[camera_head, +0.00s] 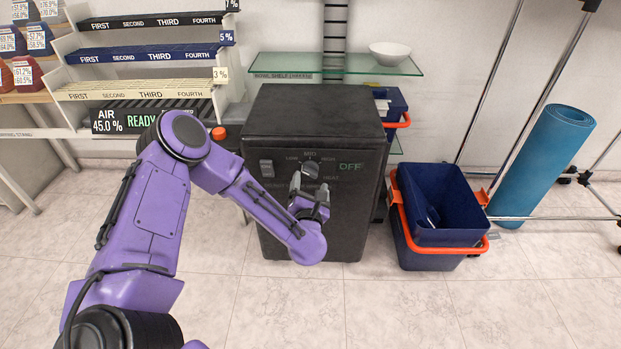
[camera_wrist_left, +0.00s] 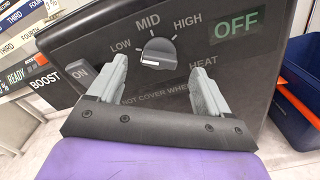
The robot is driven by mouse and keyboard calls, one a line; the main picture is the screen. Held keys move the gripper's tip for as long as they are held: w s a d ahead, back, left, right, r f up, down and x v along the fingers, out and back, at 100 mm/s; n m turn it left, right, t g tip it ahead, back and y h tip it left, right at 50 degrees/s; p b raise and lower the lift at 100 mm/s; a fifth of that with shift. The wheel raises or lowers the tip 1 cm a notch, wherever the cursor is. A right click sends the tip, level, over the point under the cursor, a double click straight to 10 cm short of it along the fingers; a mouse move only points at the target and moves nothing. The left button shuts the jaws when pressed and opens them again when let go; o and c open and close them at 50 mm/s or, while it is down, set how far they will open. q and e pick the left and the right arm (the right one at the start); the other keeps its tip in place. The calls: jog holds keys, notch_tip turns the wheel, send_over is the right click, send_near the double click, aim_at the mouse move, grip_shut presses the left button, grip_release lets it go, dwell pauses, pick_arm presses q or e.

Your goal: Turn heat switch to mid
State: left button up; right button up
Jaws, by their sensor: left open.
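The heat switch is a round dark knob (camera_head: 311,169) on the front of a black heater box (camera_head: 315,112). In the left wrist view the knob (camera_wrist_left: 158,50) sits under the label MID, between LOW and HIGH, with HEAT at its lower right. Its small white mark is at its lower left side. A display (camera_wrist_left: 237,36) reads OFF in green. My left gripper (camera_head: 309,184) is open in front of the panel. In the left wrist view its grey fingers (camera_wrist_left: 160,72) stand apart below and to either side of the knob, holding nothing. My right gripper is not in view.
Blue bins (camera_head: 437,205) with orange handles stand right of the heater. A shelf holds a white bowl (camera_head: 389,53). A rolled blue mat (camera_head: 553,160) leans farther right. Tiled floor lies clear in front.

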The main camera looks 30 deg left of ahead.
aim_at(312, 174)
pick_arm(q)
jog(key=x, duration=0.5)
jog(key=shift+w, duration=0.1)
jog(key=c, duration=1)
jog(key=shift+c, duration=0.2)
jog(key=m+p, duration=0.1)
jog(key=m, duration=0.4)
jog(key=shift+w+d+m, duration=0.1)
jog(key=shift+d+m, duration=0.05)
jog(key=shift+m, duration=0.25)
jog(key=m+p, duration=0.1)
jog(key=m, duration=0.5)
jog(key=shift+f+p, duration=0.2)
jog(key=shift+p, duration=0.1)
